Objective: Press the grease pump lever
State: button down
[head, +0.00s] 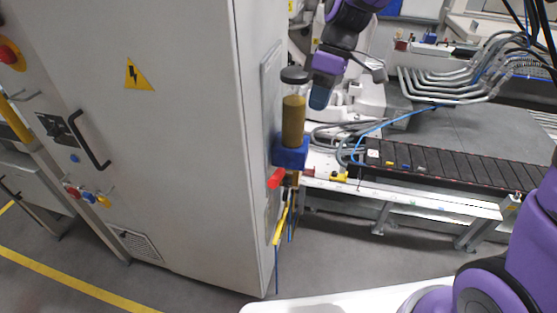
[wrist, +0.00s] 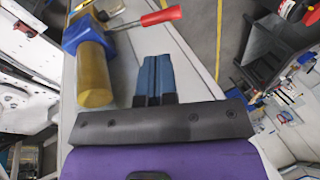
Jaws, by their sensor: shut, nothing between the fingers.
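The grease pump is mounted on the side of the grey cabinet in the head view. It has a blue block (head: 291,155), an amber cylinder (head: 293,120) with a dark cap on top, and a red lever (head: 276,179) sticking out low at the front. My gripper (head: 319,100) is shut and empty, just right of the cylinder's upper part and above the lever. In the wrist view the shut blue fingers (wrist: 156,60) point towards the red lever (wrist: 160,17), with a visible gap. The amber cylinder (wrist: 95,75) and blue block (wrist: 84,34) are left of the fingers.
The tall cabinet (head: 180,130) fills the left, with a black handle (head: 90,140) on its front. Yellow and blue hanging parts (head: 281,222) are below the pump. A dark cable track (head: 450,168) runs along a white rail at right.

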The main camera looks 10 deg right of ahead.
aim_at(277, 173)
jog(key=w+a+f+n+g, duration=0.1)
jog(key=w+a+f, duration=0.2)
jog(key=f, duration=0.1)
jog(key=shift+w+a+n+y, duration=0.15)
jog(key=shift+a+n+y, duration=0.15)
jog(key=shift+n, duration=0.1)
jog(key=shift+f, duration=0.15)
jog(key=x, duration=1.4)
jog(key=shift+s, duration=0.25)
